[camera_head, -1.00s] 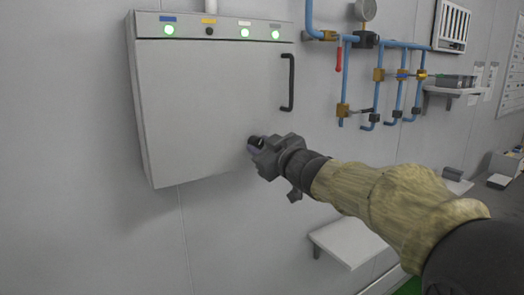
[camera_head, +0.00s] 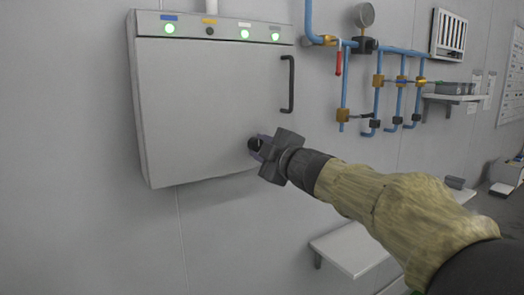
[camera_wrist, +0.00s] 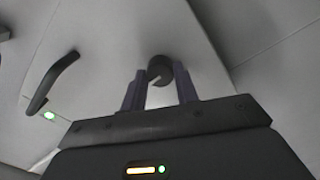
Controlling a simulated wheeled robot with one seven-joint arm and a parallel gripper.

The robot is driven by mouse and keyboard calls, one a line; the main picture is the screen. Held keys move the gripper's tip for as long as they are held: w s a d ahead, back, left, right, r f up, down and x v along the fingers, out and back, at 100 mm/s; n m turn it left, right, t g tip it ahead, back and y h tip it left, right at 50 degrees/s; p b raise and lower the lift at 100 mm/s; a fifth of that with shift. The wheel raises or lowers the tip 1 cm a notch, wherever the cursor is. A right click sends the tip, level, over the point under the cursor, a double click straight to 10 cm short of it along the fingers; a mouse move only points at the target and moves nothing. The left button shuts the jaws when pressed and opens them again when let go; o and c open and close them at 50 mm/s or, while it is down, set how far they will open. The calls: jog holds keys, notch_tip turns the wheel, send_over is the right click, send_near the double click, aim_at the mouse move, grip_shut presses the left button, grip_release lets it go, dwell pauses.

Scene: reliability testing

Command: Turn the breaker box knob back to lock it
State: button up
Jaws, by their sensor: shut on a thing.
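The breaker box (camera_head: 205,100) is a grey wall cabinet with a closed door. Its dark round knob (camera_head: 254,144) sits low on the right side of the door. In the wrist view the knob (camera_wrist: 160,70) lies between the ends of the two fingers, and a light notch or mark shows on its face. My gripper (camera_head: 262,147) reaches the knob from the right and is shut on it. The fingers also show in the wrist view (camera_wrist: 160,88). Part of the knob is hidden by the fingers in the head view.
A black door handle (camera_head: 288,84) stands out above the knob, and it also shows in the wrist view (camera_wrist: 52,80). Green lights line the box's top. Blue pipes (camera_head: 378,85) with valves are on the wall to the right. A white shelf (camera_head: 350,246) is below my arm.

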dwell(0.3)
jog(key=o, duration=1)
jog(key=b+v, duration=0.1)
jog(key=v, duration=1.6)
jog(key=shift+s+d+b, duration=0.1)
jog(key=shift+s+b, duration=0.1)
jog(key=shift+b, duration=0.1)
jog(key=shift+w+f, duration=0.1)
